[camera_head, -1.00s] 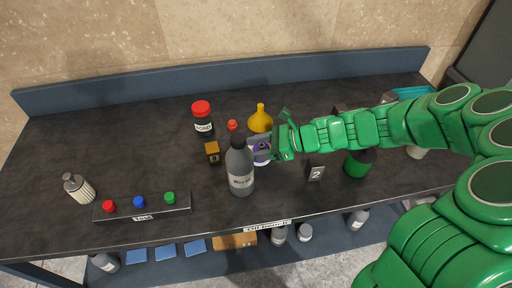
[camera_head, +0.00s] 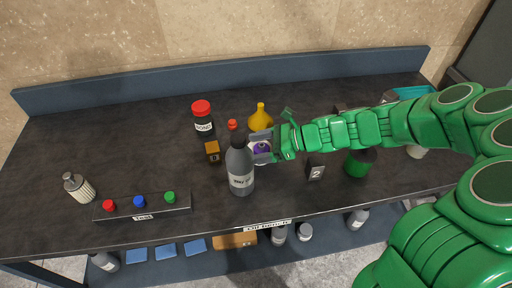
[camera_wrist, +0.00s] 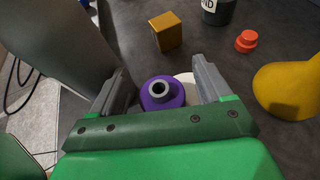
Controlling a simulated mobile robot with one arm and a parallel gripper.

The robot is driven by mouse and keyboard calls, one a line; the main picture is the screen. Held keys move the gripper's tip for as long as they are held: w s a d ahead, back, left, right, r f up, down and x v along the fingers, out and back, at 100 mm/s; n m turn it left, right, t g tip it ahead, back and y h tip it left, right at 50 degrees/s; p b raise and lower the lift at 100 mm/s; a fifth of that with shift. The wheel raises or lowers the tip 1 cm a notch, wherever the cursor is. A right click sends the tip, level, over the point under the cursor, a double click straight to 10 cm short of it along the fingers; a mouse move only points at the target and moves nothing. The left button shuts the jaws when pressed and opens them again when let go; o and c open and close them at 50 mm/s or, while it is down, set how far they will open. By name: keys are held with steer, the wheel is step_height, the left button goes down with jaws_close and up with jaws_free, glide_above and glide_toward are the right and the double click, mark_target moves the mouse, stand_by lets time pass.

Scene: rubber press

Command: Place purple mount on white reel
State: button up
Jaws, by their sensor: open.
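The purple mount (camera_wrist: 162,96), with a grey ring around a dark hole on top, is between the fingers of my open gripper (camera_wrist: 160,84) in the wrist view. Gaps show between it and both fingers. The white reel (camera_wrist: 187,80) shows as a pale edge behind and right of the mount; the mount hides most of it. The mount appears to be on the reel, but the contact is hidden. In the head view the mount (camera_head: 262,149) is a small purple patch at my gripper (camera_head: 264,147), just right of the grey bottle.
The tall grey bottle (camera_head: 240,172) stands close left of my gripper. A gold cube (camera_head: 212,151), red-capped bottle (camera_head: 202,120), orange-red cap (camera_wrist: 247,41) and yellow flask (camera_head: 260,121) are nearby. A dark block marked 2 (camera_head: 315,173) stands to the right.

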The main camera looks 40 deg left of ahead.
steer(key=v, duration=1.1)
steer(key=shift+w+d, duration=0.2)
steer(key=shift+d, duration=0.05)
steer(key=shift+r, duration=0.1)
